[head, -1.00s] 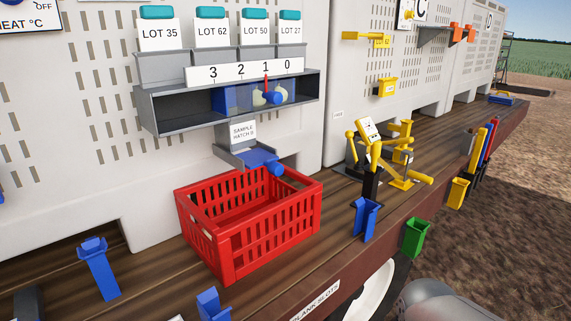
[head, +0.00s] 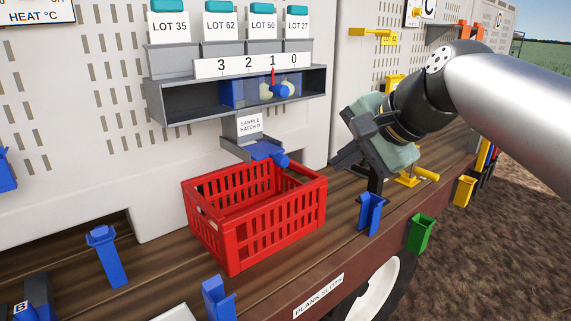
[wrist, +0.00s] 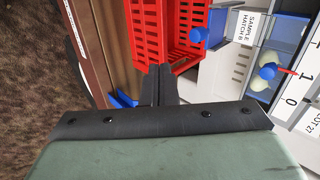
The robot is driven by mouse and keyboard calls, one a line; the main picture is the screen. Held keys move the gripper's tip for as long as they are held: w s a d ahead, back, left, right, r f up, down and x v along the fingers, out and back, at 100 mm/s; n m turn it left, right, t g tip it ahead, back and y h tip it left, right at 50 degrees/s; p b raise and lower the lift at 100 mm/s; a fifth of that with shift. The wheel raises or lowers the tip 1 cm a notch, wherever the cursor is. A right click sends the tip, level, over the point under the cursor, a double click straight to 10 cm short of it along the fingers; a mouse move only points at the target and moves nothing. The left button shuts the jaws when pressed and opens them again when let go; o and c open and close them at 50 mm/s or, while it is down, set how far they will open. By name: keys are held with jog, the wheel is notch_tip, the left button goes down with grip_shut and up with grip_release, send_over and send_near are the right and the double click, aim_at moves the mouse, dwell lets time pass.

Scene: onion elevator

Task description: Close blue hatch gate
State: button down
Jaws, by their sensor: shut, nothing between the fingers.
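The blue hatch gate (head: 262,149) is a flat blue plate with a round blue knob (head: 281,160), set at the mouth of the grey chute under the "SAMPLE HATCH B" label (head: 249,123). Its knob also shows in the wrist view (wrist: 198,35), right of the fingers and beside the red crate. My gripper (head: 345,165) is at the right of the crate in the head view, above the plank, well apart from the gate. In the wrist view its fingers (wrist: 159,75) are together and empty.
The red crate (head: 232,239) stands below the chute. Blue holders (head: 370,214) and a green holder (head: 420,233) line the plank's front edge. Yellow fixtures stand behind my gripper.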

jog(key=w+a+f+p, duration=0.1)
jog(key=w+a+f, duration=0.3)
jog(key=w+a, duration=0.4)
jog(key=shift+w+f+p, duration=0.3)
jog(key=shift+w+p, duration=0.1)
